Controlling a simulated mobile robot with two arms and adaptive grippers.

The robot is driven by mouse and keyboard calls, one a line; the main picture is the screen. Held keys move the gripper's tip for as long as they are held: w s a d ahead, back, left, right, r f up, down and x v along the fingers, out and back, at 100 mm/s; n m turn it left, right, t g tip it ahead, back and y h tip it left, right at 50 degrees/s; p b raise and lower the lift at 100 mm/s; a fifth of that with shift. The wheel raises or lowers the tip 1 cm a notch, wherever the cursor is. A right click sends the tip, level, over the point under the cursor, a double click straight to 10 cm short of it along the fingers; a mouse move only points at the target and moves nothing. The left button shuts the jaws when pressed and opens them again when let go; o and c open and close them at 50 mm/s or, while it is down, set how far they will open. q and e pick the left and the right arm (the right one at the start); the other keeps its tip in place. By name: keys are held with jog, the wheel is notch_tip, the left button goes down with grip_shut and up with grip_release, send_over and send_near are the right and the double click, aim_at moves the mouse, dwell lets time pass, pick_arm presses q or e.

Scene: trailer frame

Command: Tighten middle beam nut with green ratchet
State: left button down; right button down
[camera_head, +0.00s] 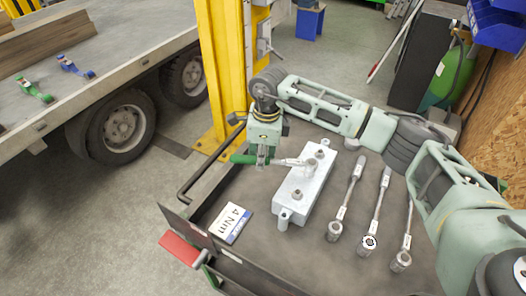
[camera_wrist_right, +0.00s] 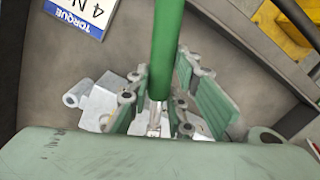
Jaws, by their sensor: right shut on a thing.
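My right gripper (camera_head: 262,158) is shut on the green ratchet (camera_head: 243,159) above the cart top. Its green handle sticks out to the left of the fingers. Its metal head reaches right to the middle of the pale metal beam (camera_head: 291,200), over the middle nut (camera_head: 311,164), which it mostly hides; I cannot tell how well it is seated. In the right wrist view the green handle (camera_wrist_right: 168,45) runs between the fingers (camera_wrist_right: 160,110). My left gripper is not in view.
A "4 Nm" torque card (camera_head: 232,222) lies left of the beam. Three other ratchets (camera_head: 344,205) (camera_head: 375,212) (camera_head: 405,240) lie right of it. The cart has a raised rail (camera_head: 192,180) on its left. A yellow post (camera_head: 222,70) stands behind. A trailer (camera_head: 90,75) is at left.

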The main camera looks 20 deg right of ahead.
jog(key=s+a+n+b, duration=0.1)
jog(key=s+n+b, duration=0.2)
jog(key=s+n, duration=0.4)
jog(key=shift+s+g, duration=0.4)
jog(key=shift+s, duration=0.4)
jog(key=shift+w+a+m+b, duration=0.15)
jog(key=shift+w+m+b, duration=0.45)
jog(key=shift+w+m, duration=0.4)
jog(key=shift+w, duration=0.1)
